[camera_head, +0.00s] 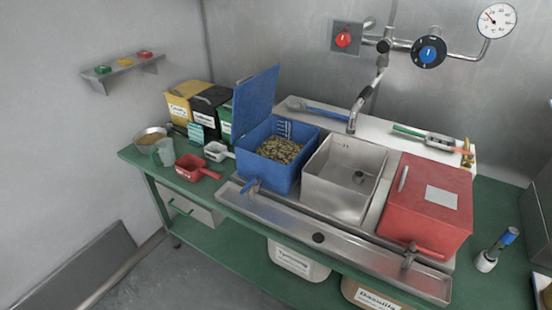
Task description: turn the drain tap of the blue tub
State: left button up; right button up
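The blue tub (263,174) stands at the left of a row of three basins, its blue lid (256,100) raised at the back left. Brownish grains or beans (279,150) lie inside it. Its drain tap (251,186), with a blue handle, sticks out low on the front wall, above the steel trough. The handle's exact angle is too small to tell. Neither of my grippers shows in the head view.
An open steel basin (338,197) and a closed red tub (425,222) stand to the right. A steel trough (300,221) runs along the front. A red scoop (195,169), a white scoop (216,151) and a bowl (149,134) sit to the left.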

aim_at(247, 187)
jog(key=u, duration=0.6)
jog(key=i, duration=1.1)
jog(key=z, duration=0.6)
jog(key=k, duration=0.5)
jog(key=z, duration=0.35)
jog(key=i, duration=0.35)
jog(key=u, duration=0.05)
